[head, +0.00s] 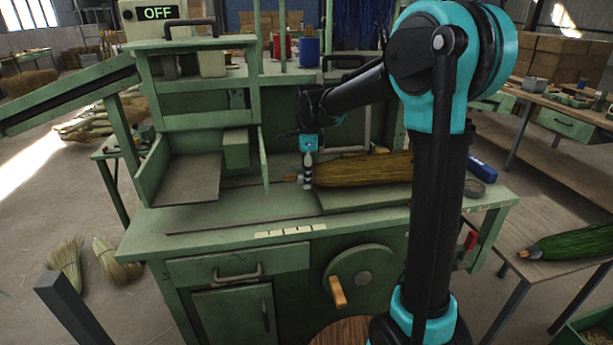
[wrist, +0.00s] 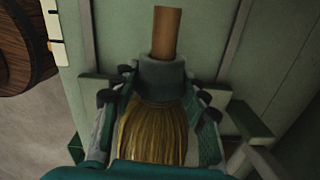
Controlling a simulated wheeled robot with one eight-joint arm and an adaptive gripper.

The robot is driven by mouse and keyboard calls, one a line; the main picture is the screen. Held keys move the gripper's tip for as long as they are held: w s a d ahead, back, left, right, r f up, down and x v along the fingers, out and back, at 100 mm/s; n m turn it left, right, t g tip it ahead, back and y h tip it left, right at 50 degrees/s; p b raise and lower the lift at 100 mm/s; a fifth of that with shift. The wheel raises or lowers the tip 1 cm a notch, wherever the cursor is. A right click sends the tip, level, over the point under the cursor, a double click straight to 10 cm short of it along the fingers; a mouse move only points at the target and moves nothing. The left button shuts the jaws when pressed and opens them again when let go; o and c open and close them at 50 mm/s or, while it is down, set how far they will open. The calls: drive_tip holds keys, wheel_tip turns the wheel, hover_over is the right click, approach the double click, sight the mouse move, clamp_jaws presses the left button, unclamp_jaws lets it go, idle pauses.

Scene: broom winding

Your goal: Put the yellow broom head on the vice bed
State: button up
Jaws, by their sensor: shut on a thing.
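The yellow broom head (head: 368,168) lies level across the green bench, its bristles to the right and partly behind my upright arm link. Its short wooden stub (head: 290,178) points left. My gripper (head: 307,172) comes down from above and is shut around its neck. In the wrist view my gripper's fingers (wrist: 160,95) sit on both sides of the golden bristles (wrist: 152,132), just below a grey collar (wrist: 162,72) and the wooden stub (wrist: 166,32). A raised green slab, likely the vice bed (head: 370,199), is under the bristles; I cannot tell whether they touch.
A green upright housing with a tray (head: 185,180) stands left of my gripper. A blue block (head: 482,166) and a round dark tin (head: 473,188) are at the bench's right end. A green broom head (head: 570,244) lies on a right-hand table. The bench's front strip is mostly clear.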

drive_tip(key=o, duration=1.4)
wheel_tip(320, 180, up, 12)
drive_tip(key=shift+d+r, duration=0.1)
drive_tip(key=shift+d, duration=0.05)
